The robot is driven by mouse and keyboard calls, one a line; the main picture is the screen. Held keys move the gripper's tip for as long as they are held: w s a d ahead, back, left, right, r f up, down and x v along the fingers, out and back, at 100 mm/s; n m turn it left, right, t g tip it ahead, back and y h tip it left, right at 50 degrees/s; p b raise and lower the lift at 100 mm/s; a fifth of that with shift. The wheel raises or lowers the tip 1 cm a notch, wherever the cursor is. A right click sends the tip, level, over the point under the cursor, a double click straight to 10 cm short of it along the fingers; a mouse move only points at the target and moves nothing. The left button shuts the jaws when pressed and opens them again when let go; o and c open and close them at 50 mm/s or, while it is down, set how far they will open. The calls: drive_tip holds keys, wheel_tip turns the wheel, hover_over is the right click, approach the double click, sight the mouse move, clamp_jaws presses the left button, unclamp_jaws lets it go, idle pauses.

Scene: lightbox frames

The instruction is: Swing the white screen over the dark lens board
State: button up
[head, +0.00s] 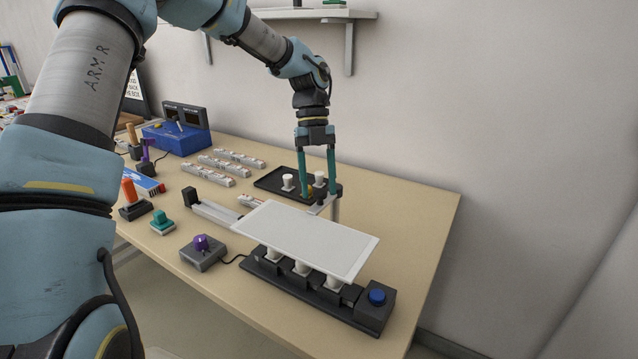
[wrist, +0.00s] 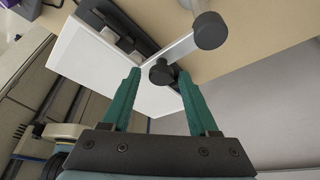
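The white screen (head: 305,240) is a flat pale panel lying level over the dark lens board (head: 290,285). White cups on the board show below its front edge, and the board's right end sticks out. In the wrist view, the screen (wrist: 85,62) is at upper left, with a light grey bar (wrist: 188,46) beside it. My gripper (head: 318,198) is behind the screen's back edge, pointing down. In the wrist view, my gripper (wrist: 160,76) has its fingers apart, with a dark round knob (wrist: 162,72) showing between the tips. I cannot tell whether they touch it.
A blue button (head: 377,296) is on the board's right end. A dark tray (head: 270,181) with white cups is beside my gripper. A purple-knobbed box (head: 202,252), a teal knob (head: 162,222) and an orange-handled lever (head: 133,200) stand at left. The table's right side is clear.

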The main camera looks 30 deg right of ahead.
drive_tip(key=shift+o, duration=0.3)
drive_tip(key=shift+r, duration=0.1)
drive_tip(key=b+v, duration=0.2)
drive_tip(key=v, duration=0.8)
drive_tip(key=shift+w+r, duration=0.15)
drive_tip(key=shift+r, duration=0.15)
drive_tip(key=a+f+n+t, duration=0.1)
drive_tip(key=a+f+n, duration=0.3)
drive_tip(key=a+n, duration=0.45)
drive_tip(key=a+f+n+t, duration=0.2)
drive_tip(key=a+f+n, duration=0.2)
drive_tip(key=a+n, duration=0.45)
drive_tip(key=s+a+f+n+t, duration=0.1)
drive_tip(key=s+a+f+n, duration=0.1)
drive_tip(key=a+n, duration=0.7)
drive_tip(key=s+a+f+n+t+h, duration=0.1)
drive_tip(key=s+a+f+n, duration=0.1)
drive_tip(key=s+a+n, duration=0.3)
drive_tip(key=a+n, duration=0.4)
drive_tip(key=n, duration=0.2)
drive_tip(key=shift+s+f+n+t, duration=0.2)
drive_tip(key=shift+f+n+t, duration=0.1)
drive_tip(key=shift+f+t, duration=0.1)
